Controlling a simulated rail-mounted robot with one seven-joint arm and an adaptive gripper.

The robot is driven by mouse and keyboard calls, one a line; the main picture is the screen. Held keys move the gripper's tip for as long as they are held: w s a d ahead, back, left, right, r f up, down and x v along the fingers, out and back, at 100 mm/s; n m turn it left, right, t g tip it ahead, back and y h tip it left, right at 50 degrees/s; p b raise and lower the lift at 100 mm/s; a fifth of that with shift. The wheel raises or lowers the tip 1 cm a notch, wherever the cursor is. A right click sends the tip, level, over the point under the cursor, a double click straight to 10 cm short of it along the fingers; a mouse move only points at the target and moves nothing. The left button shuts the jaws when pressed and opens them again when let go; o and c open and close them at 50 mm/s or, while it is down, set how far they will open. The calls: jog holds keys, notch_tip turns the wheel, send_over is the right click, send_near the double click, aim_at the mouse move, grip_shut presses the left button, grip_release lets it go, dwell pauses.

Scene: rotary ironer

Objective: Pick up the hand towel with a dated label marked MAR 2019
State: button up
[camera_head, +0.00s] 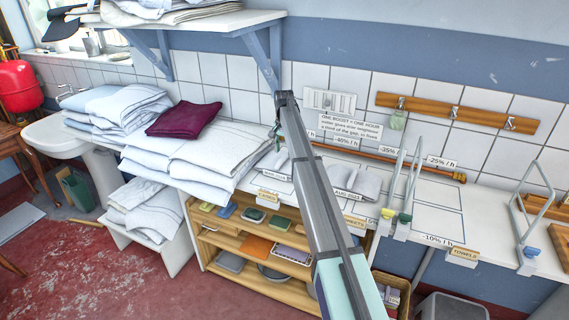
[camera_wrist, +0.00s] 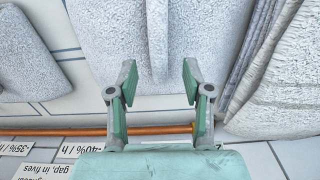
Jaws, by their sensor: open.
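A small grey hand towel (camera_head: 273,158) lies on the counter beside the white linen stack, with a small dated label (camera_head: 275,175) before it that seems to begin MAR; its year is hard to read. A second grey towel (camera_head: 368,186) lies to the right, by a label that seems to read AUG 2022 (camera_head: 347,194). In the wrist view, my gripper (camera_wrist: 158,78) is open and empty, its fingers pointing at the near edge of a pale towel (camera_wrist: 190,45). Whether they touch it I cannot tell. My arm hides part of the counter in the head view.
Folded white linen (camera_head: 215,155) with a maroon cloth (camera_head: 184,119) stands left; it borders the towel in the wrist view (camera_wrist: 285,85). Metal stands (camera_head: 408,190) rise right of the towels. A copper pipe (camera_head: 400,160) runs along the tiled wall. A shelf (camera_head: 190,24) overhangs the left.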

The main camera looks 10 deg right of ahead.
aim_at(284, 157)
jog(key=shift+s+f+p, duration=0.1)
jog(key=shift+f+p, duration=0.45)
jog(key=shift+f, duration=1.25)
grip_shut()
jog(key=shift+r, duration=0.2)
